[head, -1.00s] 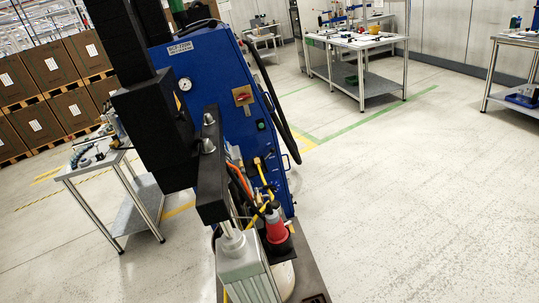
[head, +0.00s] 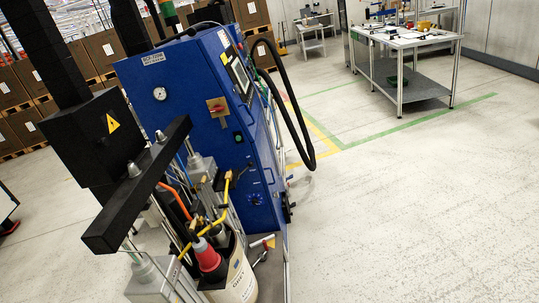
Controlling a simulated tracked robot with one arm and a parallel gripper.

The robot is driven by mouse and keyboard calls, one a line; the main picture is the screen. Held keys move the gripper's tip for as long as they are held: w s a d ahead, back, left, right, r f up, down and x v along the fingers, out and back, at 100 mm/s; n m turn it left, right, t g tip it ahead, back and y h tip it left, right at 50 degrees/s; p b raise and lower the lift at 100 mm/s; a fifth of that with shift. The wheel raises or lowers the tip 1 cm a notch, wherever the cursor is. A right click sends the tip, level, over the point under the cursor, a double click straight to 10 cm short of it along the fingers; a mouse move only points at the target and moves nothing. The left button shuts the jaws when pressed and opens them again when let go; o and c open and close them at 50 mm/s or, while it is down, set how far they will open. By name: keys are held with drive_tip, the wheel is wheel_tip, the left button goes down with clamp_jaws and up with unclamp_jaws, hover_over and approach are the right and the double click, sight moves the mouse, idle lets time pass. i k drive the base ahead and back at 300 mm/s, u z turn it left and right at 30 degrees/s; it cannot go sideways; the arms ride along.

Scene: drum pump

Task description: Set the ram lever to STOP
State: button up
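The drum pump's blue cabinet (head: 190,110) stands left of centre in the head view, tilted in the picture. Its front has a round gauge (head: 159,94), a red rotary switch on a yellowish plate (head: 216,107), a green button (head: 238,136) and a small dark knob (head: 254,199). A black crossbeam (head: 140,185) lies across the ram in front. Below it are a red cone-shaped part (head: 208,258), yellow hose (head: 214,223) and a cream drum (head: 240,280). I cannot make out which part is the ram lever or its setting. My gripper is not in view.
A black hose (head: 305,130) loops out from the cabinet's right side. A metal worktable (head: 415,85) with tools stands at the back right. Stacked brown boxes (head: 20,125) stand behind on the left. The floor at the right (head: 420,215) is clear.

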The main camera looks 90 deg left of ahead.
sight(250, 164)
drive_tip(key=z, duration=0.05)
drive_tip(key=i, duration=2.35)
drive_tip(key=u, duration=3.35)
drive_tip(key=i, duration=1.45)
